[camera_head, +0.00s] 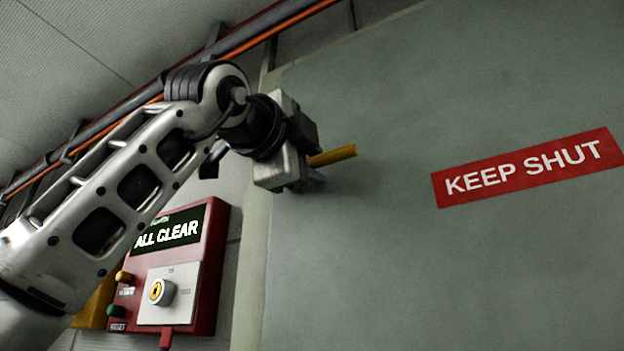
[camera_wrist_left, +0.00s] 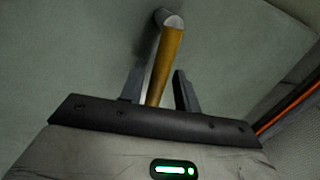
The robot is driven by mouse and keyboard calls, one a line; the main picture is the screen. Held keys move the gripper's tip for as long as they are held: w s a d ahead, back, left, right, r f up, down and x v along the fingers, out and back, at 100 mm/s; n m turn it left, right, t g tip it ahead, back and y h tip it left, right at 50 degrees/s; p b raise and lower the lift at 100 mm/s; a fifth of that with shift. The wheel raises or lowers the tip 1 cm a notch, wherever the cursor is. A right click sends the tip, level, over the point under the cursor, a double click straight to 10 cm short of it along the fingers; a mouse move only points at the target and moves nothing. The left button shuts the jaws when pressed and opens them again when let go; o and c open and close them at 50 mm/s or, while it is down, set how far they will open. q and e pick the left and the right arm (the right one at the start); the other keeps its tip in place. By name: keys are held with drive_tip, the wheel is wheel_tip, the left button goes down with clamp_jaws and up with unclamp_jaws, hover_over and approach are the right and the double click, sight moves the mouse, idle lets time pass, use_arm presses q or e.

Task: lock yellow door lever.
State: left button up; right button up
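The yellow door lever (camera_head: 334,156) sticks out to the right from behind my left gripper (camera_head: 308,158) in the head view, near the door's left edge. In the left wrist view the lever (camera_wrist_left: 165,62) runs from its rounded grey pivot end down between the two dark fingers of my left gripper (camera_wrist_left: 158,88). The fingers are apart. The left finger is close to the lever, and a gap shows between the lever and the right finger; I cannot tell if the left one touches. The lever's near end is hidden behind the gripper body. My right gripper is in neither view.
The grey-green door (camera_head: 450,270) fills the right side, with a red KEEP SHUT sign (camera_head: 528,167). A red ALL CLEAR box (camera_head: 212,250) with a key switch hangs left of the door, below my left arm. Pipes and an orange cable (camera_head: 270,33) run along the upper wall.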

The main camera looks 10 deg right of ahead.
use_arm(q)
drive_tip(key=shift+f, duration=0.1)
